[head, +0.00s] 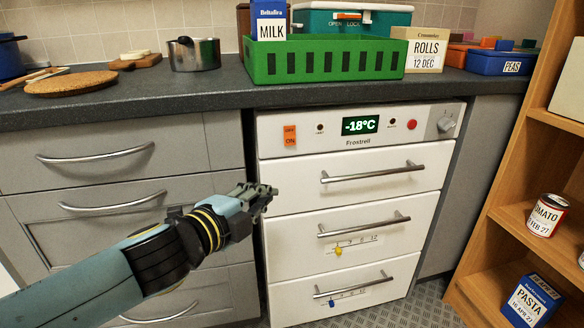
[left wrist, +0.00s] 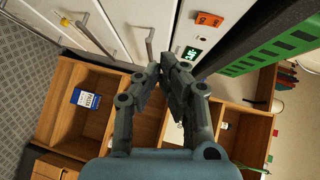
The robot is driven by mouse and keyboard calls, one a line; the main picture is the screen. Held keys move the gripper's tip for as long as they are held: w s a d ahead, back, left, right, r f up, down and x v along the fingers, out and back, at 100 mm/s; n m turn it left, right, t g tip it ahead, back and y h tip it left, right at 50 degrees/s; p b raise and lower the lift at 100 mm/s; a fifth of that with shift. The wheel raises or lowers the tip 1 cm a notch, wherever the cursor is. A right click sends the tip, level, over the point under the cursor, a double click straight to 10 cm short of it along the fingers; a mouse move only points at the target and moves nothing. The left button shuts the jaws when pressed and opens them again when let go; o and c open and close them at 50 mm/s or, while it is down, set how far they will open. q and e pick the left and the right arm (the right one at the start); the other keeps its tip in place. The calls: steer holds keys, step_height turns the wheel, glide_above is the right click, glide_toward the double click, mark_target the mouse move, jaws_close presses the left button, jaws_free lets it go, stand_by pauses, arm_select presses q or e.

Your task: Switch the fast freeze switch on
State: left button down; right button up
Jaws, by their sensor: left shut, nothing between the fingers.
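The white freezer (head: 350,268) stands under the counter with a control panel along its top. An orange rocker switch (head: 290,136) marked "ON" on its lower half sits at the panel's left end; I cannot tell which way it is tipped. It also shows in the left wrist view (left wrist: 209,19). The green display (head: 360,125) reads -18°C. My left gripper (head: 272,191) is shut and empty, below and left of the switch, apart from it, near the freezer's left edge. In the left wrist view its fingers (left wrist: 168,62) are together. My right gripper is not in view.
Bar handles (head: 372,173) stick out from the freezer drawers. A red button (head: 412,124) and a knob (head: 446,124) sit at the panel's right. The counter (head: 130,105) overhangs above, with a green crate (head: 328,62). A wooden shelf (head: 500,228) stands at right.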

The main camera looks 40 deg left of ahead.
arm_select(q)
steer(key=shift+m+t, duration=0.6)
steer(key=r, duration=0.2)
steer(key=d+r, duration=0.1)
steer(key=r, duration=0.2)
steer(key=shift+w, duration=0.15)
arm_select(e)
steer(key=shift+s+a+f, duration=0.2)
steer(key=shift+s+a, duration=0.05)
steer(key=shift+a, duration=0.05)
arm_select(q)
steer(key=shift+w+f, duration=0.1)
